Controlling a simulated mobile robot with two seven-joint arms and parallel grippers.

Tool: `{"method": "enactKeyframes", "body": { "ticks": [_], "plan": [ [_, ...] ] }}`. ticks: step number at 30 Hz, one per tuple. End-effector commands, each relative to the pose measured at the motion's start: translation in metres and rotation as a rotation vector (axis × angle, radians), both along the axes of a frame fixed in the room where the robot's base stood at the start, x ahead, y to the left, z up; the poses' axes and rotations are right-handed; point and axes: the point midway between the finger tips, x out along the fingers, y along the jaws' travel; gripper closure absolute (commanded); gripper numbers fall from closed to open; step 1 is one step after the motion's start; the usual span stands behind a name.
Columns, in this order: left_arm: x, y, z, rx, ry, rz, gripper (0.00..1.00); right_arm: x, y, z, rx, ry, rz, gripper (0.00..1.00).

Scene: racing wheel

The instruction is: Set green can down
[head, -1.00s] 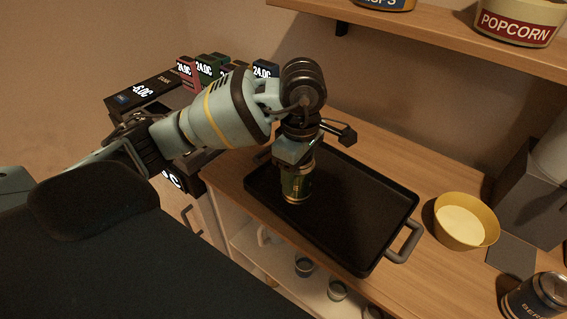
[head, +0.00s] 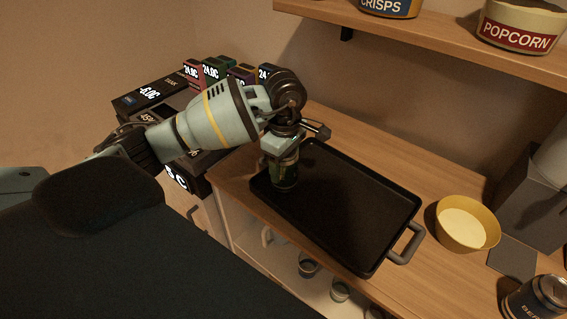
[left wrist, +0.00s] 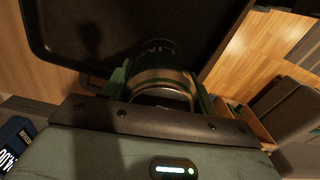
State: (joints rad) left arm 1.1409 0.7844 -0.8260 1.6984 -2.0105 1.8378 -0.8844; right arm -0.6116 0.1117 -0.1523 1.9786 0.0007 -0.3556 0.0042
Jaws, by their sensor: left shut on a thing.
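The green can (head: 285,172) is upright at the left end of the black tray (head: 345,222). My left gripper (head: 283,153) is shut on its upper part from above. In the head view the can's lower end is at the tray's surface; I cannot tell whether it touches. In the left wrist view the can (left wrist: 163,82) shows its metal top rim between the fingers (left wrist: 160,88), over the dark tray (left wrist: 200,25). My right gripper is not in view.
A yellow bowl (head: 467,224) stands right of the tray, and a dark canister (head: 535,297) at the lower right. A shelf (head: 420,40) with tubs overhangs the back. Boxes with temperature displays (head: 190,75) stand at the left. The tray's middle and right are bare.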

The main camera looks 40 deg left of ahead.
Motion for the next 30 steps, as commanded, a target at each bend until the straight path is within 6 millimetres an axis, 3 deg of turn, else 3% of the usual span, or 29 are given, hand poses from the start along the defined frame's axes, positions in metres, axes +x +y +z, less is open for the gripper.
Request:
{"method": "enactKeyframes", "body": {
  "ticks": [12, 13, 18, 30],
  "plan": [
    [0.0, 0.0, -0.006, -0.001, -0.003, 0.0, 0.75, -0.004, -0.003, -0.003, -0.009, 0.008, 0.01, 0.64],
    [0.0, 0.0, -0.007, -0.001, -0.001, 0.0, 0.41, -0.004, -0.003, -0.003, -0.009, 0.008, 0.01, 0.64],
    [0.0, 0.0, -0.006, -0.001, -0.002, 0.0, 0.2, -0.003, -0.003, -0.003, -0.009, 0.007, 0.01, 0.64],
    [0.001, 0.0, 0.004, -0.001, -0.005, 0.0, 0.2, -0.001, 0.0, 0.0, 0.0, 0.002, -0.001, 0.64]
  ]
}}
